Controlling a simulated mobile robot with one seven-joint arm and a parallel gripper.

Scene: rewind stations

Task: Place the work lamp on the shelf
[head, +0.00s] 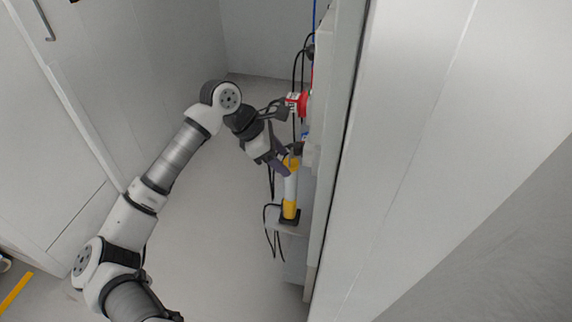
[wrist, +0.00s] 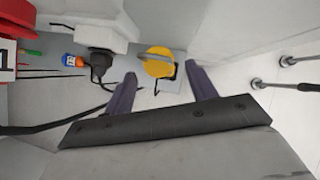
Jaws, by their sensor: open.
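The work lamp (head: 290,190), a yellow and pale grey cylinder with a black base, stands upright on the small shelf (head: 282,229) against the wall unit in the head view. My gripper (head: 287,160) is open at the lamp's upper end, with its fingers around or just above the yellow top. In the wrist view the lamp's round yellow top (wrist: 158,53) lies between and just beyond the open fingertips (wrist: 163,72). I cannot tell whether a finger touches it. The lamp's lower part is hidden in the wrist view.
A red box with a white label (head: 297,102) is on the wall unit close above my gripper. Black cables (head: 268,232) hang beside the shelf. A black plug (wrist: 99,62) and a blue-orange connector (wrist: 73,61) sit left of the lamp. The floor (head: 215,225) left of the shelf is clear.

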